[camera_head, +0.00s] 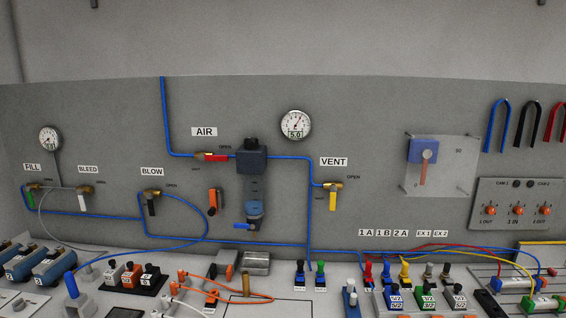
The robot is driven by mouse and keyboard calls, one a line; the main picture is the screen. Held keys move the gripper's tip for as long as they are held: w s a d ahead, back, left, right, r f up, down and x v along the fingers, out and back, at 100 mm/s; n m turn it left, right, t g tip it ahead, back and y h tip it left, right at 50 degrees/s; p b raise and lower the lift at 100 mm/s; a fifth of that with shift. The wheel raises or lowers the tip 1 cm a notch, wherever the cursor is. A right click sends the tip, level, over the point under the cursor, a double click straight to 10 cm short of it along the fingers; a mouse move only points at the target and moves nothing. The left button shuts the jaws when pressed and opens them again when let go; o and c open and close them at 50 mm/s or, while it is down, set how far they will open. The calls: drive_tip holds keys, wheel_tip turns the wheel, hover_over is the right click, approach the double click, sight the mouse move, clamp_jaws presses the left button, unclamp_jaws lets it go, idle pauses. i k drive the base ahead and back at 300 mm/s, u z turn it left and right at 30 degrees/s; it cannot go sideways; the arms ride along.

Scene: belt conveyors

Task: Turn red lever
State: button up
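The red lever (216,156) sits on a brass valve in the blue air line, under the AIR label (204,132). It lies roughly horizontal, in line with the pipe, and points right. Small OPEN and SHUT marks are beside it, the SHUT mark below. My gripper is not in view, and nothing touches the lever.
A regulator (251,160) stands close right of the lever. An orange handle (215,201) is below it. A yellow vent lever (333,200) and black blow lever (152,207) hang down nearby. A crowded bench (330,290) with connectors and hoses lies in front.

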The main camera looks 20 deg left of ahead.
sight(202, 157)
drive_tip(key=u, duration=1.3)
drive_tip(key=k, duration=1)
drive_tip(key=u, duration=0.55)
drive_tip(key=i, duration=1.6)
drive_tip(key=z, duration=0.25)
